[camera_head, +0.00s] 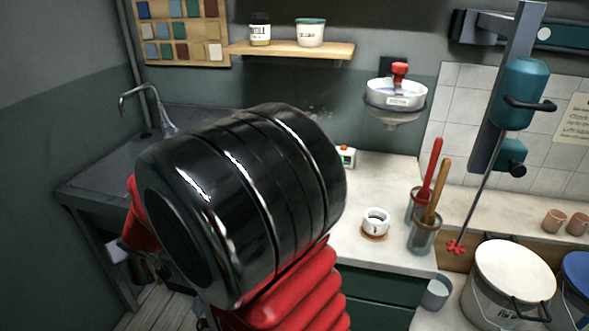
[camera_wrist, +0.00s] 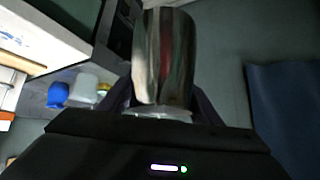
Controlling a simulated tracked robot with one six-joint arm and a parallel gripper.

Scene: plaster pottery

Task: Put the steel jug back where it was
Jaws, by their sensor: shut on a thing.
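The steel jug (camera_wrist: 165,55) is a shiny, reflective cylinder in the upper middle of the wrist view. My gripper (camera_wrist: 163,98) is shut on it near its lower end in that picture, with a dark finger at each side. The jug is held well clear of the surfaces around it, as far as that view shows. In the head view my black and red arm fills the middle, and neither the jug nor the gripper shows there.
A counter (camera_head: 385,185) holds a white roll (camera_head: 376,220) and jars with upright handles (camera_head: 423,236). A sink (camera_head: 95,175) stands at left, a shelf (camera_head: 290,49) with pots behind, a lidded bucket (camera_head: 512,272) at right. A blue panel (camera_wrist: 285,110) shows in the wrist view.

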